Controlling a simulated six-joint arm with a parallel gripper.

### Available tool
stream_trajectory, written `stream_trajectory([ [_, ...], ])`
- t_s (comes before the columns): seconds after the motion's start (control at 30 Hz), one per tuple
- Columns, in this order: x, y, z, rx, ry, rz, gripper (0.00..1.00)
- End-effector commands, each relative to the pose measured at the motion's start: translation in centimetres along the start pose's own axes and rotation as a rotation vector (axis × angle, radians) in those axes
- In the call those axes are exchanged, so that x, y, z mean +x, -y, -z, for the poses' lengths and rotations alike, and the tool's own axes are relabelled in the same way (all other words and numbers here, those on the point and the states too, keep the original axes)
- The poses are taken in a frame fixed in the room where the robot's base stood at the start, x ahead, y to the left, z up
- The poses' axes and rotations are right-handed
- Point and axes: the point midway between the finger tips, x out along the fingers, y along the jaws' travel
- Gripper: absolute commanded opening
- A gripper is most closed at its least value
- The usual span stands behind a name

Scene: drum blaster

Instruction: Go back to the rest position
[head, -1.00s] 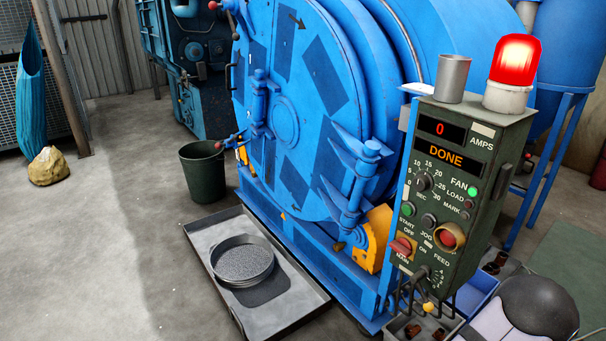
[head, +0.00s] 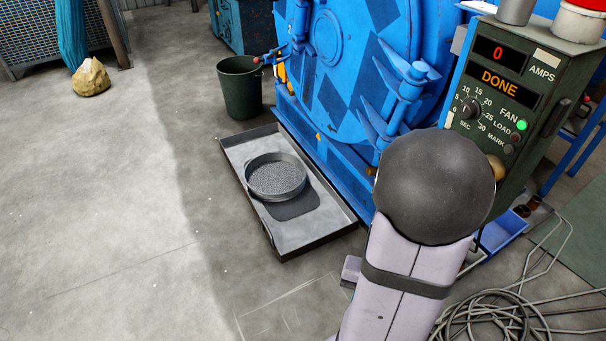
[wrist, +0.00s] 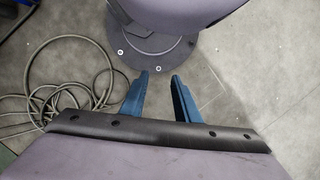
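My gripper (wrist: 160,82) shows in the wrist view with its two blue fingers apart and nothing between them. It points down over the grey floor, close to my own base. In the head view my arm rises at the lower right, and its dark round joint covers part of the control panel (head: 505,85); the gripper itself is not seen there. The panel reads 0 amps and DONE, and the green fan light is lit. The blue blaster's round door (head: 345,60) is shut.
A grey tray (head: 320,238) on the floor holds a round pan (head: 276,176) of grey grains. Loose cable (head: 500,315) lies coiled at the lower right, and also in the wrist view (wrist: 72,65). Floor at left is clear.

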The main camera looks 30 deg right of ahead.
Motion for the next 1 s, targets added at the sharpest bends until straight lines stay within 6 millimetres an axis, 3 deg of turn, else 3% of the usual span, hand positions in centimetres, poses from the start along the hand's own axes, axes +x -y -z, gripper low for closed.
stream_trajectory([
  [0.3, -3.9, 9.0, 0.0, -0.449, -0.189, -0.079, 0.29],
  [0.5, -4.8, 12.9, -1.4, -0.633, -0.244, -0.091, 0.29],
  [0.77, -4.5, 16.1, -3.9, -0.817, -0.254, -0.111, 0.29],
  [0.8, -5.8, 16.0, -4.1, -0.812, -0.255, -0.11, 0.29],
  [1.0, -8.9, 15.9, -4.9, -0.806, -0.254, -0.11, 0.29],
])
